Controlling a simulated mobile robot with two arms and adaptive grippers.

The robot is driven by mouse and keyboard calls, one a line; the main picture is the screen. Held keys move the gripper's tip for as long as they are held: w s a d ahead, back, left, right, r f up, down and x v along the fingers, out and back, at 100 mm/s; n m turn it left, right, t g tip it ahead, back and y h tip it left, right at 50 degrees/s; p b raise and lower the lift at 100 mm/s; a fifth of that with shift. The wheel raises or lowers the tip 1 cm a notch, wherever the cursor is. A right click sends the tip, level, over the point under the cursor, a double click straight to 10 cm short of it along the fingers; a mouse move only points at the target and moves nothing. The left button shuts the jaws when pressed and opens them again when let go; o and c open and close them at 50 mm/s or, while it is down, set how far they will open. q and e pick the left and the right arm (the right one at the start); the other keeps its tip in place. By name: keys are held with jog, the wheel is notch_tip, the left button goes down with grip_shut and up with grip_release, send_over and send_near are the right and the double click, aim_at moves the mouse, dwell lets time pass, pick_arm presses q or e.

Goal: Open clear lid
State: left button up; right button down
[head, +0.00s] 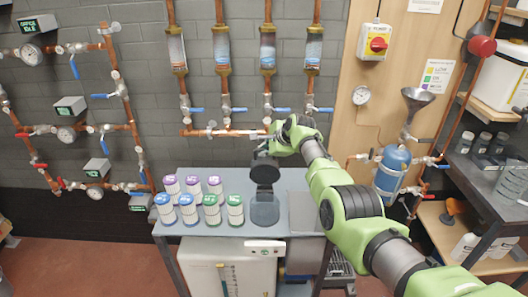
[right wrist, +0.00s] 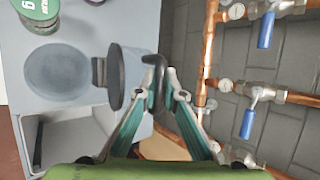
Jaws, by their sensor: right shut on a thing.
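A clear grey container (head: 265,211) stands on the grey table, with its round dark lid (head: 265,174) raised and standing steeply at its back edge. In the right wrist view the container (right wrist: 52,72) shows as a round opening, and the lid (right wrist: 116,77) shows almost edge-on beside it. My right gripper (head: 264,152) reaches in from the right, just behind and above the lid. In the right wrist view its fingers come together on a dark hooked handle (right wrist: 158,62) beside the lid; the join between handle and lid is partly hidden. My left gripper is not in view.
Several canisters with purple, blue and green tops (head: 211,210) stand left of the container. A grey sink or tray (head: 305,212) lies to its right. Copper pipes with blue-handled valves (head: 226,110) run along the wall close behind the gripper.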

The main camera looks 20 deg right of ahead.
jog(key=shift+w+d, duration=0.1)
jog(key=shift+w, duration=0.25)
jog(key=shift+f, duration=0.1)
jog(key=c, duration=2.1)
grip_release()
jog(key=v, duration=1.2)
